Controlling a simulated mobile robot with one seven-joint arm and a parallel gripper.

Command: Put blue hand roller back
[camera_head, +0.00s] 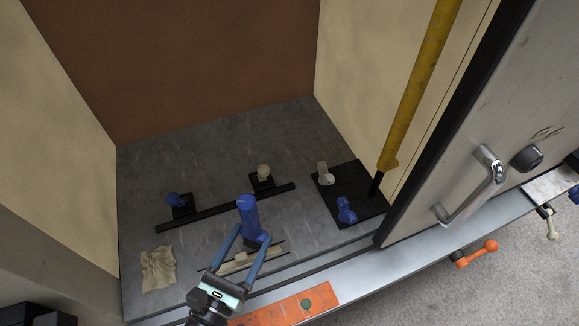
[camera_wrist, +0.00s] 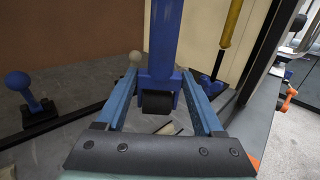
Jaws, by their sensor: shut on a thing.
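The blue hand roller (camera_head: 247,213) has a thick blue handle and stands roughly upright between the fingers of my gripper (camera_head: 252,238). In the wrist view the roller's blue handle (camera_wrist: 165,38) rises out of the top of the picture, with a blue fork and black roller below, between the fingertips of my gripper (camera_wrist: 160,80). My gripper is shut on it. I cannot tell whether the roller touches the floor. A black mat (camera_head: 367,184) lies to the right, bearing a white tool (camera_head: 325,173) and a blue piece (camera_head: 346,210).
A dark bar (camera_head: 225,208) crosses the grey floor, with a blue knob (camera_head: 175,201) and a beige knob (camera_head: 263,173) on bases behind it. A cloth (camera_head: 158,266) lies left. A yellow pole (camera_head: 418,85) and a door handle (camera_head: 478,187) stand right. Beige strips lie beneath my gripper.

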